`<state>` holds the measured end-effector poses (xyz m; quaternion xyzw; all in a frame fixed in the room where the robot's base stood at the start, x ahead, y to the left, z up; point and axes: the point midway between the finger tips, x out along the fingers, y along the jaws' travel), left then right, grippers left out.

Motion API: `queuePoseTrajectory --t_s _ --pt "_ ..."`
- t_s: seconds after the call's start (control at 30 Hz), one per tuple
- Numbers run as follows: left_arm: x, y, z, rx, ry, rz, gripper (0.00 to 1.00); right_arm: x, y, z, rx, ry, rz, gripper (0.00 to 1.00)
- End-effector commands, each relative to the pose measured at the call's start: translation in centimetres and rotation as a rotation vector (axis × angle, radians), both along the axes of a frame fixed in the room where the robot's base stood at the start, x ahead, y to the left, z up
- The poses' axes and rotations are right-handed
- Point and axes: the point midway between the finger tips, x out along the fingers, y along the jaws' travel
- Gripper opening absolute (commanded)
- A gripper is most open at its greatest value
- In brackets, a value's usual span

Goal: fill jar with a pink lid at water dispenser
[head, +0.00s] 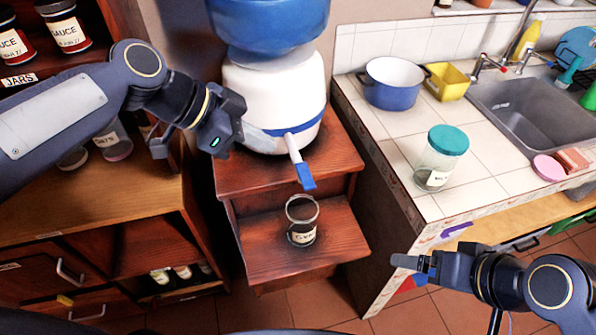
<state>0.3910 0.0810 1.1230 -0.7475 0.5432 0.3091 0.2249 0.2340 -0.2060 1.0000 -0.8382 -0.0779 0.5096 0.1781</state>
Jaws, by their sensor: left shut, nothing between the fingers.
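An open glass jar (302,222) with a dark rim and a white label stands upright on the low wooden shelf, below the dispenser's tap. I cannot tell whether there is water in it. The water dispenser (265,85) is white with a blue top, and its white tap has a blue end (306,177). My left gripper (268,142) is shut and empty, beside the dispenser's lower front near the tap; I cannot tell if it touches. A flat pink round piece (548,167), like a lid, lies by the sink. My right gripper (408,262) is in front of the counter, away from the jar.
A clear jar with a teal lid (440,158) stands on the tiled counter (385,140). A blue pot (392,84), a yellow container (447,82) and the sink (530,105) are behind it. A wooden shelf (130,200) with several jars is at left.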

Motion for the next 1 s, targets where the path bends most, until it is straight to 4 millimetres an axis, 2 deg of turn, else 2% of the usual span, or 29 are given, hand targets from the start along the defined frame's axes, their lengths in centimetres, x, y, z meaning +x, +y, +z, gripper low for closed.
queuePoseTrajectory --t_s 0.17,0.5,0.7,1.0 --pt "0.5 -1.8 -1.9 0.002 0.007 -0.003 0.0 0.0 0.0 0.3 0.0 0.0 0.0 0.93" --pt "2.0 -6.7 -7.0 0.003 0.006 -0.002 0.0 0.0 0.0 0.8 0.0 0.0 0.0 0.93" --pt "2.0 -6.4 -9.9 0.002 0.004 0.001 0.0 0.0 0.0 0.6 0.0 0.0 0.0 0.93" --pt "2.0 -6.4 -10.8 0.0 0.002 0.001 0.0 0.0 0.0 0.6 0.0 0.0 0.0 0.93"
